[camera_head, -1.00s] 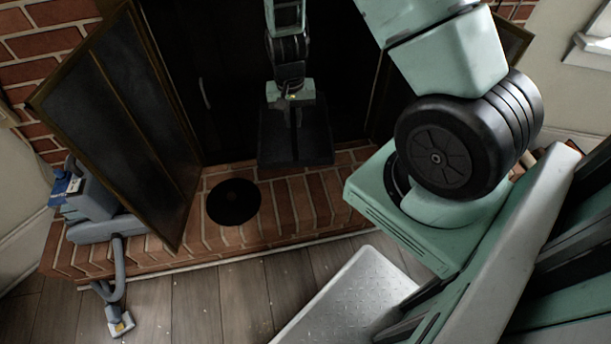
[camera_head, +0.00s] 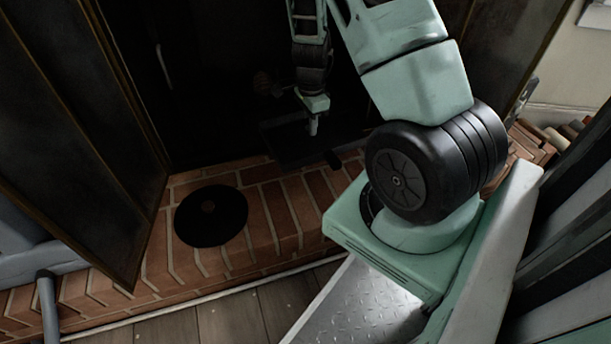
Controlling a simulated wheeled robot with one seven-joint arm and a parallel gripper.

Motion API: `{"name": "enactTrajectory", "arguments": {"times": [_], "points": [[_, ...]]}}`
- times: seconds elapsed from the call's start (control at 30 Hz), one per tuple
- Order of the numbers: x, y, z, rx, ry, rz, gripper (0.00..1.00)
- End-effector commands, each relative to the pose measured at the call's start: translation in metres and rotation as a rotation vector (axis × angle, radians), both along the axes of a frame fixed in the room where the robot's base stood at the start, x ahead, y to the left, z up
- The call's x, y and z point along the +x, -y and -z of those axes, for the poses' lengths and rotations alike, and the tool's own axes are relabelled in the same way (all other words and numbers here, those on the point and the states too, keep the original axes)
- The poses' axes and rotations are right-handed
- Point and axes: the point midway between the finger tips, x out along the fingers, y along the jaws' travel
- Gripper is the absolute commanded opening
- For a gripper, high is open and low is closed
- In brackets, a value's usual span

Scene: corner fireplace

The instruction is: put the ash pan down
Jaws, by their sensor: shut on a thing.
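The ash pan (camera_head: 288,148) is a dark, flat, rectangular tray in front of the black firebox opening. My gripper (camera_head: 313,127) is shut on it from above. The pan is at the back of the brick hearth (camera_head: 268,208), near the firebox mouth. Its dark edges blend into the firebox, and I cannot tell whether it touches the bricks. A round black disc (camera_head: 211,216) lies flat on the hearth, to the left of the pan and nearer to me.
A dark framed door (camera_head: 75,130) stands open at left and another (camera_head: 505,50) at right. A grey object (camera_head: 30,255) sits beyond the left door. Logs (camera_head: 560,138) lie at far right. Bare bricks show between disc and pan.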

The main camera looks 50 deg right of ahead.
Motion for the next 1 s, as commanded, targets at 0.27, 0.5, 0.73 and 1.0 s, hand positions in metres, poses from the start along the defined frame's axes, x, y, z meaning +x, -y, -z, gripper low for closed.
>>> {"name": "enactTrajectory", "arguments": {"times": [0.27, 0.5, 0.73, 1.0], "points": [[-0.004, 0.01, 0.02, 0.001, 0.008, 0.102, 0.0], [-0.004, 0.011, 0.054, 0.002, 0.007, 0.109, 0.0], [-0.004, 0.011, 0.084, 0.002, 0.008, 0.108, 0.0], [-0.004, 0.01, 0.117, 0.002, 0.007, 0.105, 0.0]]}}
